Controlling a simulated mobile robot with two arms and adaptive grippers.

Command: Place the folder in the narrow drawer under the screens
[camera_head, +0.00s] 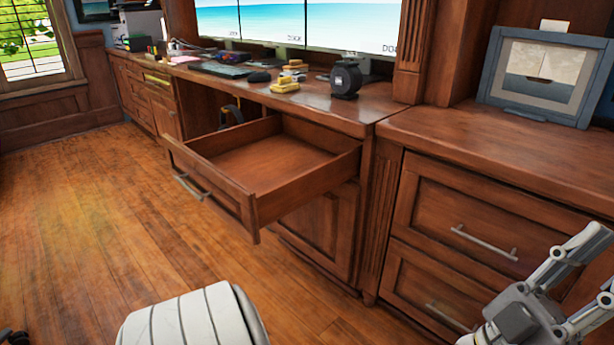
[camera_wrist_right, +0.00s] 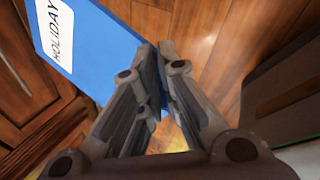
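The wooden drawer (camera_head: 243,187) under the screens (camera_head: 300,22) is pulled out, and its visible inside looks empty. A blue folder (camera_wrist_right: 100,35) with a white label reading "HOLIDAY" shows in the right wrist view, reaching to the upper left. My right gripper (camera_wrist_right: 160,55) is closed around the folder's edge, with blue showing between and behind its fingers. In the head view part of the right gripper shows at the lower right, to the right of the open drawer; its fingertips and the folder are out of that frame. My left gripper is not in view.
A picture frame (camera_head: 543,77) stands on the right cabinet, above shut drawers (camera_head: 490,222). The wood floor (camera_head: 100,230) left of the open drawer is clear.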

